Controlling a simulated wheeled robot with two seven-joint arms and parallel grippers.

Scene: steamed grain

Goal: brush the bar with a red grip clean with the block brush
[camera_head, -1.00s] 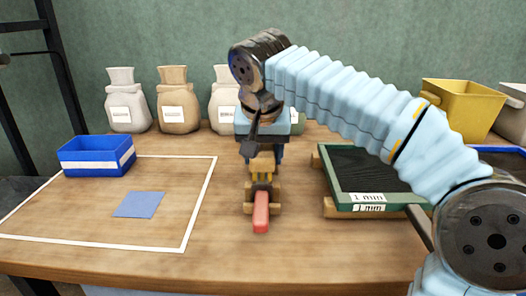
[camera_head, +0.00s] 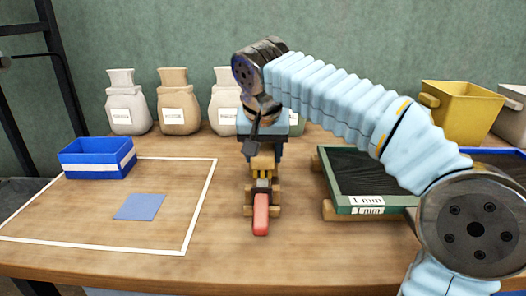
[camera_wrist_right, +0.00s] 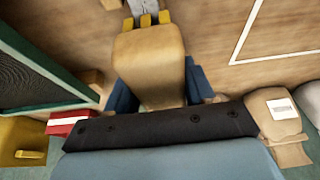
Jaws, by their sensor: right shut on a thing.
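The bar with a red grip (camera_head: 261,215) lies on wooden rests in the middle of the table, its grip toward me. A short grey stretch of the bar shows just behind the grip, and it also shows in the right wrist view (camera_wrist_right: 143,6). My right gripper (camera_head: 264,148) is shut on the block brush (camera_head: 262,160), whose wooden block (camera_wrist_right: 149,65) sits between the blue fingers. Its yellow bristles (camera_wrist_right: 146,19) point down at the bar, at or just above it; contact cannot be told. The brush and gripper hide the bar's far part. My left gripper is not in view.
A green-framed sieve (camera_head: 354,203) rests on wooden strips right of the bar. A blue bin (camera_head: 96,160) and blue square (camera_head: 140,207) lie left, by a white outline. Several sacks (camera_head: 178,103) line the back. A yellow bin (camera_head: 460,112) stands back right.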

